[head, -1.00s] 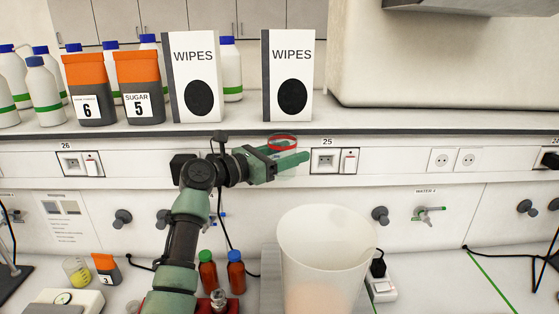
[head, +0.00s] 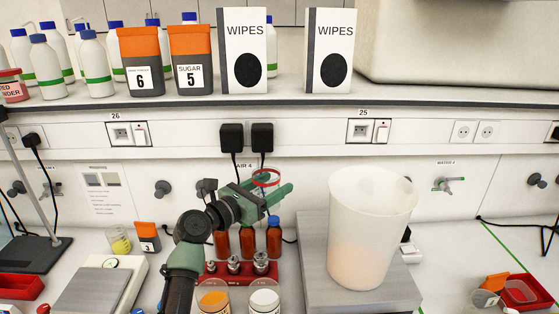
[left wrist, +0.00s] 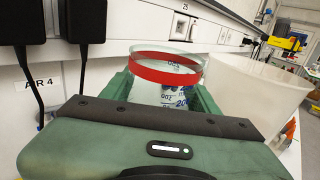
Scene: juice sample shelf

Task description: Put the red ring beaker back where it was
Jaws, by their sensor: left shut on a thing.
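The red ring beaker (left wrist: 165,72) is clear glass with a red band near its rim and dark volume marks. My left gripper (head: 274,186) is shut on it, and it stands about upright between the green fingers. In the head view the beaker (head: 266,178) is small, and its lower part is hidden by the fingers. It is in the air above the brown bottles and left of the large white bucket. My right gripper does not show in either view.
The large translucent bucket (head: 368,230) stands on a grey plate (head: 313,262). Several brown bottles (head: 273,240) stand below the gripper, behind a red weight holder (head: 222,270). A scale (head: 90,290) is at left. Wipes boxes (head: 330,50) and white bottles line the shelf (head: 300,100).

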